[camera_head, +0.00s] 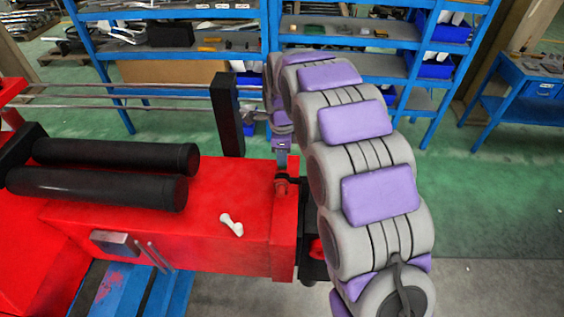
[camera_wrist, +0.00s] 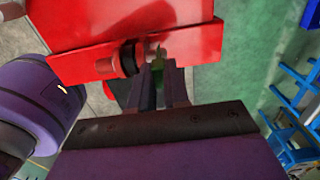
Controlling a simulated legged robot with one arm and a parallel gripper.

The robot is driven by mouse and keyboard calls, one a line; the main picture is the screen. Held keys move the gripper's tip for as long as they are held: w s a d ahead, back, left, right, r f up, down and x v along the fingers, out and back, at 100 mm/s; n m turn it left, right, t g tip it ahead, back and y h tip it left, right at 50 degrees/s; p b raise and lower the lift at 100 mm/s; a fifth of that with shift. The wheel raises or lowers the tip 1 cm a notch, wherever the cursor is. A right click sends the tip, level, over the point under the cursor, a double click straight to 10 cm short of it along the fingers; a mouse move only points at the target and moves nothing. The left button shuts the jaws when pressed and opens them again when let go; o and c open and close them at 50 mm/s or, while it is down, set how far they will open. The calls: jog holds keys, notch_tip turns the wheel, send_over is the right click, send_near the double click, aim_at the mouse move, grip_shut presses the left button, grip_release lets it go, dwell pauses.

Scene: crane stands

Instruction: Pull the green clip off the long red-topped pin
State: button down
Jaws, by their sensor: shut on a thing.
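My gripper (camera_wrist: 165,72) is shut on the green clip (camera_wrist: 159,94) in the wrist view, which shows as a narrow green strip between the two dark fingers. The fingers hide most of the clip. A red and black round part (camera_wrist: 129,58), apparently the red-topped pin, stands at the red bar's edge just left of the fingertips. I cannot tell whether the clip still touches the pin. In the head view my gripper (camera_head: 282,155) is above the red end plate, and a small red knob (camera_head: 281,186) shows below it. The clip cannot be made out there.
The red crane body (camera_head: 160,232) carries two black cylinders (camera_head: 112,173) and a small white object (camera_head: 231,225). A black upright post (camera_head: 227,115) stands close left of my gripper. Blue shelves (camera_head: 180,54) stand behind.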

jog(key=shift+r, duration=0.1)
jog(key=shift+r+p, duration=0.8)
jog(key=shift+r, duration=1.9)
